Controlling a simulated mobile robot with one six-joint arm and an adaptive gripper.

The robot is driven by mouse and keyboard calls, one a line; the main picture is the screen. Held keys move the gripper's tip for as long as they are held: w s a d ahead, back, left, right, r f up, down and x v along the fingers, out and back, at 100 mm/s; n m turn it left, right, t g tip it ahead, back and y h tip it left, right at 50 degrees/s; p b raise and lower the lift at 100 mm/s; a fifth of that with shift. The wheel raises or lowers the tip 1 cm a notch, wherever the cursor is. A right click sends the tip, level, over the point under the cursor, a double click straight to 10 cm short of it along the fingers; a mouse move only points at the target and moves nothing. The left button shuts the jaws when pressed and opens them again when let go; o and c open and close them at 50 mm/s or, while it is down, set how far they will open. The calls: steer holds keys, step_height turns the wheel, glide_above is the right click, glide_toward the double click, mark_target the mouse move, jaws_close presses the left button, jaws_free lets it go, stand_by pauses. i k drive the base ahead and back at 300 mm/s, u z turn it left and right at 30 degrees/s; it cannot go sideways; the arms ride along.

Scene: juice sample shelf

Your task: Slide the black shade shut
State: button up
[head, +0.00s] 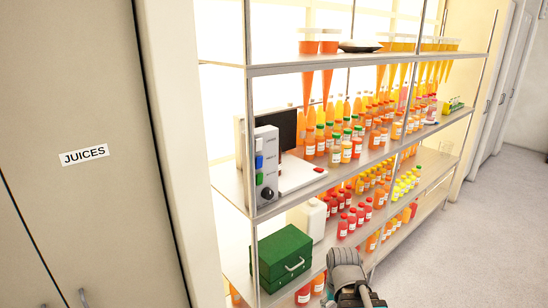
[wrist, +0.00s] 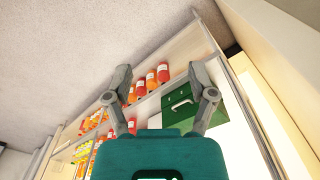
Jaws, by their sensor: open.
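A black upright panel (head: 287,129), which looks like the shade, stands at the back of a white and grey device (head: 267,165) on the middle shelf in the head view. The device has a grey control face with coloured buttons and a knob, and a pale flat base. I cannot tell how far the shade is slid. The shade is not visible in the wrist view. My gripper (wrist: 160,78) is open with nothing between its fingers. In the head view my gripper (head: 352,290) is low at the bottom edge, below and right of the device, its fingers not clear.
A green case (head: 284,262) sits on the lower shelf below the device; it also shows in the wrist view (wrist: 190,104). Several juice bottles (head: 345,140) crowd the shelves to the right. A metal post (head: 249,130) stands at the shelf's left front. Floor (head: 470,240) is clear at right.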

mark_target(286, 121)
steer(key=k, duration=0.65)
steer(key=z, duration=0.5)
steer(key=i, duration=1.5)
steer(key=u, duration=0.75)
steer(key=i, duration=0.35)
